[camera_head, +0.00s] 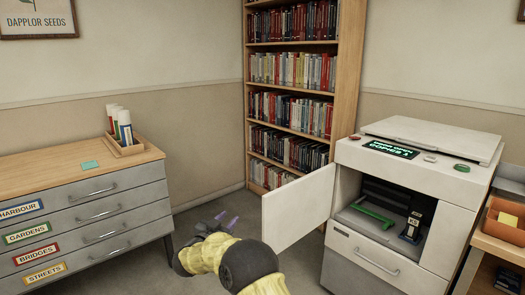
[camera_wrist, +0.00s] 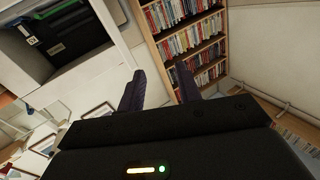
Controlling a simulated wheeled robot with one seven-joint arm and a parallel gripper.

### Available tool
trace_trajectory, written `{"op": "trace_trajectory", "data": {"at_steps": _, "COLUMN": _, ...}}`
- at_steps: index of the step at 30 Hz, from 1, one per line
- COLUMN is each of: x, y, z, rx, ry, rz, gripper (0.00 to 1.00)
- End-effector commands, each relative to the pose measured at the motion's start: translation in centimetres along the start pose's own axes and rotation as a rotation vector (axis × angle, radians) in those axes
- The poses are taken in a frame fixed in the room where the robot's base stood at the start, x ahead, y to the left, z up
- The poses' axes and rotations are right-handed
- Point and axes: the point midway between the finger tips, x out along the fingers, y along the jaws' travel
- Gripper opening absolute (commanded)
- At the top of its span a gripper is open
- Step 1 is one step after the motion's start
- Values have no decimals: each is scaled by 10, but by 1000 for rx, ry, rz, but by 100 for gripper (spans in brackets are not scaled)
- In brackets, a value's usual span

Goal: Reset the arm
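My gripper (camera_head: 226,219) is low in the head view, over the floor in front of the bookshelf and left of the copier's open door. Its two purple fingers stand apart with nothing between them. In the wrist view the gripper (camera_wrist: 160,88) also shows its fingers spread and empty, with the bookshelf (camera_wrist: 188,40) beyond them. My yellow-sleeved arm reaches in from the bottom of the head view. Part of the gripper is hidden behind the arm.
The white copier (camera_head: 405,150) stands at the right, its front door (camera_head: 298,208) swung open near my arm. Inside are a green handle (camera_head: 375,216) and a dark cartridge-like part (camera_head: 412,228). A drawer cabinet (camera_head: 85,215) stands left. An orange tray (camera_head: 505,220) is at the far right.

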Motion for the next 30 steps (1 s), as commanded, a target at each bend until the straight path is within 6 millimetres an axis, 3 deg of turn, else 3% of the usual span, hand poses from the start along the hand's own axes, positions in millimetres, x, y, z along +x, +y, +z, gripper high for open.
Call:
{"op": "trace_trajectory", "data": {"at_steps": 1, "x": 8, "y": 4, "z": -16, "rx": 0, "ry": -16, "rz": -64, "gripper": 34}}
{"op": "trace_trajectory", "data": {"at_steps": 3, "x": 14, "y": 9, "z": -28, "rx": -8, "ry": -58, "rz": -157, "gripper": 34}}
{"op": "trace_trajectory", "data": {"at_steps": 8, "x": 15, "y": 36, "z": -44, "rx": -51, "ry": -191, "rz": -330, "gripper": 34}}
{"op": "trace_trajectory", "data": {"at_steps": 14, "x": -11, "y": 102, "z": -43, "rx": -138, "ry": -431, "rz": -461, "gripper": 34}}
{"op": "trace_trajectory", "data": {"at_steps": 17, "x": -35, "y": 147, "z": -37, "rx": -186, "ry": -576, "rz": -486, "gripper": 34}}
{"op": "trace_trajectory", "data": {"at_steps": 24, "x": -117, "y": 267, "z": -17, "rx": -290, "ry": -936, "rz": -448, "gripper": 34}}
{"op": "trace_trajectory", "data": {"at_steps": 30, "x": -179, "y": 340, "z": -7, "rx": -343, "ry": -1151, "rz": -376, "gripper": 34}}
